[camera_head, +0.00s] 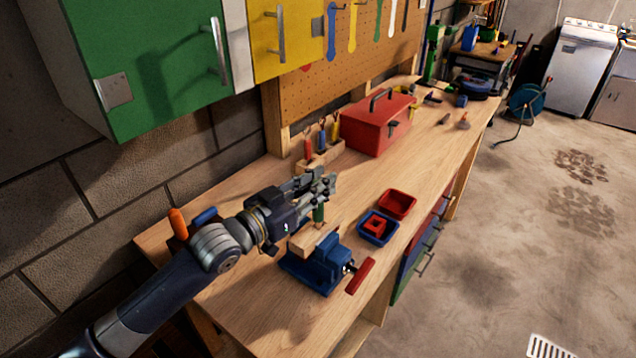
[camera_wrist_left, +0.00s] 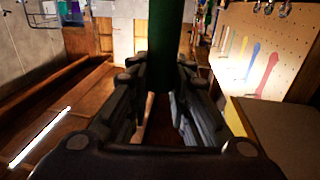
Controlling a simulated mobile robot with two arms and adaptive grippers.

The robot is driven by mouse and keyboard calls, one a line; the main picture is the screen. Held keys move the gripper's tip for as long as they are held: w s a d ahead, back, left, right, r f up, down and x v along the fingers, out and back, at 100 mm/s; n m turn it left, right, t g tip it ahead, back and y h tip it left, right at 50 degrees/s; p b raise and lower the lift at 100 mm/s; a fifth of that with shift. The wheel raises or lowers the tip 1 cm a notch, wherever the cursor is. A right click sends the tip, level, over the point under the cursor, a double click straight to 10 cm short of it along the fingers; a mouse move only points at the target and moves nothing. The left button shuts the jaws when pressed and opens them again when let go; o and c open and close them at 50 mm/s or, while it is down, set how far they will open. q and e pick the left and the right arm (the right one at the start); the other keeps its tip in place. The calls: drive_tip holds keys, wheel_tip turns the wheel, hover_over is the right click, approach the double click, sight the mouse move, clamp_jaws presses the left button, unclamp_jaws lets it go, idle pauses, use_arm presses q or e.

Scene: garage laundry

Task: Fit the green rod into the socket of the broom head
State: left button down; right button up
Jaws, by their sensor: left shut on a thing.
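The green rod (camera_head: 319,213) stands roughly upright in my left gripper (camera_head: 328,184), which is shut on it. In the left wrist view the rod (camera_wrist_left: 167,45) runs up between the two fingers (camera_wrist_left: 160,88). The broom head, a light wooden block (camera_head: 302,242), is held in the blue vise (camera_head: 326,264) on the workbench. The rod's lower end shows right at the top of the block. I cannot tell whether it is above the socket or inside it; the socket is hidden. My right gripper is not in view.
The vise has a red handle (camera_head: 360,276). Blue and red bins (camera_head: 378,228) stand right of it on the workbench (camera_head: 245,305). A tool rack (camera_head: 322,155) and a red toolbox (camera_head: 377,126) stand behind. Green and yellow cabinets (camera_head: 150,70) hang above. The bench's front left is clear.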

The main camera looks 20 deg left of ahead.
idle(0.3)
use_arm(q)
drive_tip(key=shift+f, duration=0.15)
drive_tip(key=shift+f+b, duration=0.35)
drive_tip(key=shift+f, duration=0.2)
drive_tip(key=c, duration=1.4)
unclamp_jaws()
drive_tip(key=shift+o, duration=0.2)
drive_tip(key=shift+s, duration=0.15)
